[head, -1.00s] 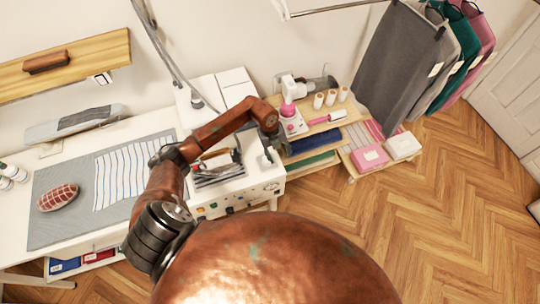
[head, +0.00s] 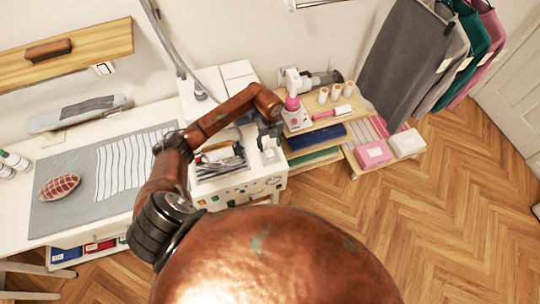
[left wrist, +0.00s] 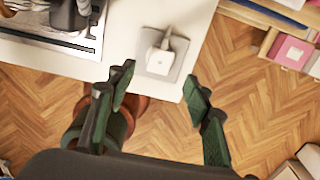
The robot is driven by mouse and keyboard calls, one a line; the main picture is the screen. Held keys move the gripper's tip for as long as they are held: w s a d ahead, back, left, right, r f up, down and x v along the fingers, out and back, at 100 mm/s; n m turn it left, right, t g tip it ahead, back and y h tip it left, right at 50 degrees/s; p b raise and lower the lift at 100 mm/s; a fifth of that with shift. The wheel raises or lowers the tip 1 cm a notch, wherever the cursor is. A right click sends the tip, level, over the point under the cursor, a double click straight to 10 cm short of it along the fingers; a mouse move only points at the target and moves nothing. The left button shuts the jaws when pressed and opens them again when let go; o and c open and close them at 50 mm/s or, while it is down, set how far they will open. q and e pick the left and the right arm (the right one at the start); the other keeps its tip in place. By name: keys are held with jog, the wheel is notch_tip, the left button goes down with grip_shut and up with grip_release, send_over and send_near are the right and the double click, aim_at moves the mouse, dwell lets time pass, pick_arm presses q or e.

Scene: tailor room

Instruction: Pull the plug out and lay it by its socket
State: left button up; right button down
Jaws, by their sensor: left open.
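A white plug (left wrist: 159,60) sits on a pale grey square socket plate (left wrist: 182,46) near the table's corner. In the head view the plug (head: 268,151) shows small and partly behind my gripper. My left gripper (left wrist: 158,83) is open and empty. Its two dark green fingers stand apart on the left and right, with the plug ahead of the gap between them, not between the pads. In the head view my left gripper (head: 270,133) hangs over the table's right end. I cannot tell its exact height above the plug. My right gripper is not in view.
A tray of tools (head: 220,165) lies left of the plug. A pink box (head: 373,154) is beyond. Wooden floor is free in front.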

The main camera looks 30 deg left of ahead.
aim_at(270, 153)
pick_arm(q)
notch_tip(270, 153, down, 7)
jog(key=b, duration=0.4)
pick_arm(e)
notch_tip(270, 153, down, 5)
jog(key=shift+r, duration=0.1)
pick_arm(q)
jog(key=shift+r, duration=0.1)
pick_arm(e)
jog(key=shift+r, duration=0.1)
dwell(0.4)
pick_arm(q)
jog(key=shift+c, duration=0.5)
grip_shut()
jog(key=shift+r, duration=0.1)
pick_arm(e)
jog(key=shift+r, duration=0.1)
